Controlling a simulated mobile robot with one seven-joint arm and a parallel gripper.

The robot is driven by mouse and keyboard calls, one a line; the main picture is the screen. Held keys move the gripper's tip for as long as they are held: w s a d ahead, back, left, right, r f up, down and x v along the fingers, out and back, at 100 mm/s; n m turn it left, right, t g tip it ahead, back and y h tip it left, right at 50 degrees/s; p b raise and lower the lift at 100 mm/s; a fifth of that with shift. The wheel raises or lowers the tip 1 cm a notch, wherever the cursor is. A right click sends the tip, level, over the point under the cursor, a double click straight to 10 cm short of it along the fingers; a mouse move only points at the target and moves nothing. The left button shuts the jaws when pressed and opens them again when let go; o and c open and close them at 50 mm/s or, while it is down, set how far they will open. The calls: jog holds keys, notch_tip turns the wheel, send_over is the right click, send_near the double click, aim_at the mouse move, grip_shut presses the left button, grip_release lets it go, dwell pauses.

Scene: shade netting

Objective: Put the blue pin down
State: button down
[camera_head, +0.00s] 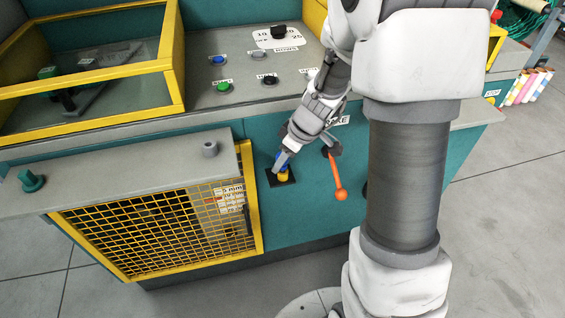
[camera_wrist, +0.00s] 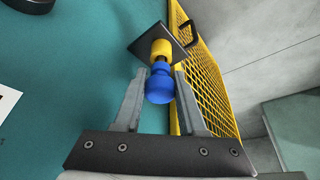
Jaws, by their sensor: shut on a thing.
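The blue pin (camera_wrist: 160,84) has a rounded blue head and sits at a yellow collar (camera_wrist: 161,48) on a dark square plate (camera_wrist: 174,38). In the head view the collar (camera_head: 284,177) and plate (camera_head: 271,179) are on the teal machine front, right of the mesh guard. My gripper (camera_wrist: 156,85) is shut on the blue pin, one finger on each side of its head. In the head view my gripper (camera_head: 282,160) reaches down to the plate and mostly covers the pin. A short dark stem shows between collar and blue head; its inner end is hidden.
A yellow-framed mesh guard (camera_head: 160,232) stands close left of the plate. An orange-handled lever (camera_head: 336,178) is close to the right. Above is a grey panel with buttons (camera_head: 223,87). The floor (camera_head: 500,220) at right is clear.

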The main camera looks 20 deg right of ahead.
jog(key=shift+f+b, duration=0.7)
jog(key=shift+c, duration=2.4)
grip_release()
jog(key=shift+r, duration=0.1)
jog(key=shift+r+p, duration=0.55)
jog(key=shift+p, duration=0.35)
jog(key=p+v, duration=0.3)
jog(key=v, duration=0.9)
jog(key=s+a+r+m+t+h, duration=0.2)
jog(key=s+r+m, duration=0.7)
jog(key=s, duration=0.8)
notch_tip(320, 180, up, 3)
jog(key=shift+a+r+h, duration=0.15)
jog(key=shift+a+h, duration=0.45)
jog(key=shift+a, duration=0.05)
